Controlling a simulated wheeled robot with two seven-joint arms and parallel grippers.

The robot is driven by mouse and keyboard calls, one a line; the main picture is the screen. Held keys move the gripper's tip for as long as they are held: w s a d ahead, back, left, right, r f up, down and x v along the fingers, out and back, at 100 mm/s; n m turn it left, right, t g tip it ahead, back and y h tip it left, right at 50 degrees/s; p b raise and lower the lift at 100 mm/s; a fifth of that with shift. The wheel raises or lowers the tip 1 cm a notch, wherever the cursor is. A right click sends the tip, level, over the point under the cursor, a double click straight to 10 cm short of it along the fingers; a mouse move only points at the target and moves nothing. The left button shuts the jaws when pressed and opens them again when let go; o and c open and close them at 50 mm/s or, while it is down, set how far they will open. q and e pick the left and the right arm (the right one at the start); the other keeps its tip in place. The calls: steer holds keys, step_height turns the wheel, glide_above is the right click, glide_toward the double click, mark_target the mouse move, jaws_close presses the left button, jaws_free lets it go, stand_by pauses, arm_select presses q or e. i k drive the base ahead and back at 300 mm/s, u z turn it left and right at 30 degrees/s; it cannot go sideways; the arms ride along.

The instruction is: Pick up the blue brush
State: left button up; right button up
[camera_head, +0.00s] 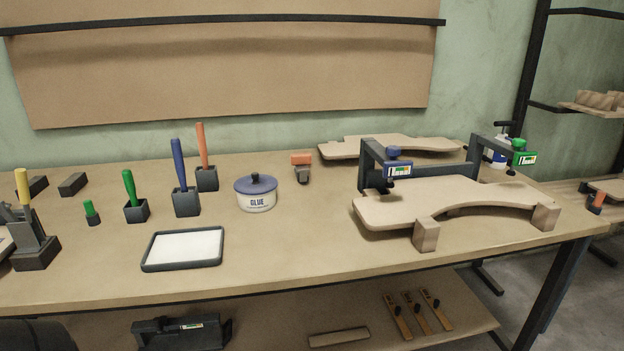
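The blue brush (178,163) stands nearly upright in a dark square holder (186,203) on the workbench, left of the glue pot. Only its blue handle shows; its lower end is hidden in the holder. An orange-red brush (202,146) stands in another holder just behind it to the right. A green brush (129,187) stands in a holder to its left. Neither of my grippers is in view.
A glue pot (256,194) with a blue lid and a white tray (184,248) are nearby on the workbench (310,262). A yellow-handled tool (23,187) stands far left. Clamps and curved boards (460,198) fill the right. The front middle is clear.

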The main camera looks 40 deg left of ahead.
mark_target(177, 148)
steer(key=z, duration=1)
steer(key=k, duration=1.3)
steer(key=u, duration=0.95)
